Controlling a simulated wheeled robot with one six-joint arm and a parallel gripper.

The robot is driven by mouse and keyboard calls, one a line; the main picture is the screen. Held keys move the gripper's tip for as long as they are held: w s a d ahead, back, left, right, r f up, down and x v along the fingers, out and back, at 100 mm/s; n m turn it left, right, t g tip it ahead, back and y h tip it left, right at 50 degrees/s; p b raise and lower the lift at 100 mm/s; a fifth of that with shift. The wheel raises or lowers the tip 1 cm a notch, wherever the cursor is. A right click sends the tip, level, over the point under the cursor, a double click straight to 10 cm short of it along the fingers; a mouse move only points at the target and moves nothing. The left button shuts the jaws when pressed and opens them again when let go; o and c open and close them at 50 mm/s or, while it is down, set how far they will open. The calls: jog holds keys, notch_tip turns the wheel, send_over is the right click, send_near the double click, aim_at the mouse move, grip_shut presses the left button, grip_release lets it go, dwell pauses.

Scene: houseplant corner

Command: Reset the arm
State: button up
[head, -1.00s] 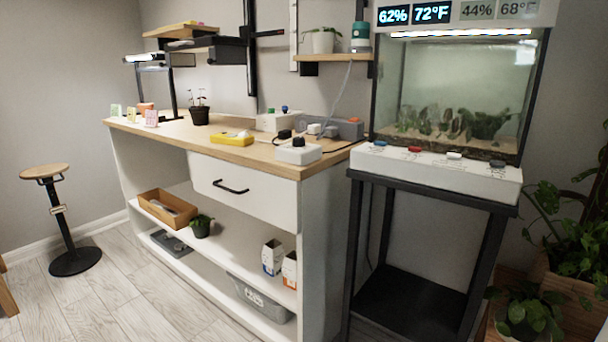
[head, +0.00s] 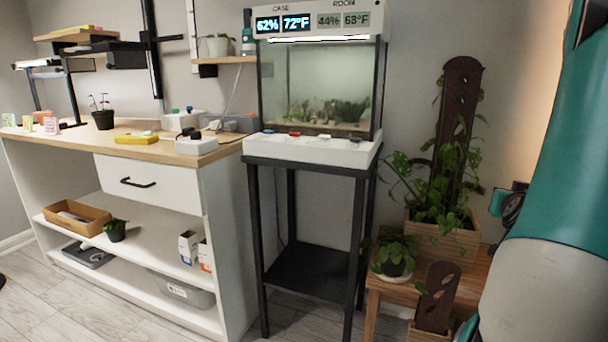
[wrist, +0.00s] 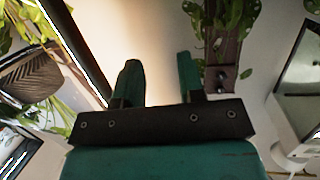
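My gripper (wrist: 158,82) shows in the wrist view with its two teal fingers apart and only wall between them. It holds nothing. In the head view, a large teal and grey part of my arm fills the right edge. A small teal piece (head: 497,203) shows beside the tall plant, partly cut off by the arm. The fingertips cannot be made out in the head view.
A glass plant case (head: 320,85) stands on a black stand (head: 310,160). A wooden bench (head: 150,148) with a drawer is at left. A tall potted plant (head: 445,205) and a smaller one (head: 395,255) stand near my arm. Floor (head: 40,310) shows at lower left.

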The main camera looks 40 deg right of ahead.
jog(key=w+a+n+t+y, duration=0.5)
jog(key=w+a+y, duration=0.2)
jog(key=w+a, duration=0.75)
jog(key=w+a+n+g+y, duration=0.1)
jog(key=w+a+n+y, duration=0.25)
jog(key=a, duration=0.55)
jog(key=w+a+n+y, duration=0.2)
jog(key=w+a+y, duration=0.2)
jog(key=a, duration=0.4)
jog(key=s+a+n+g+y, duration=0.2)
jog(key=s+a+n, duration=0.1)
jog(key=a, duration=0.6)
jog(key=s+a+n+g+y, duration=0.2)
jog(key=s+a+g, duration=0.1)
jog(key=a, duration=0.6)
jog(key=s+a+r+n+g, duration=0.1)
jog(key=s+a+n+g, duration=0.55)
jog(key=s, duration=0.65)
notch_tip(320, 180, up, 32)
jog(key=a+m+t+p, duration=0.1)
jog(key=p, duration=3.1)
jog(key=shift+s+a+r, duration=0.15)
jog(key=shift+a+r, duration=0.1)
jog(key=shift+a, duration=0.05)
jog(key=shift+f, duration=0.1)
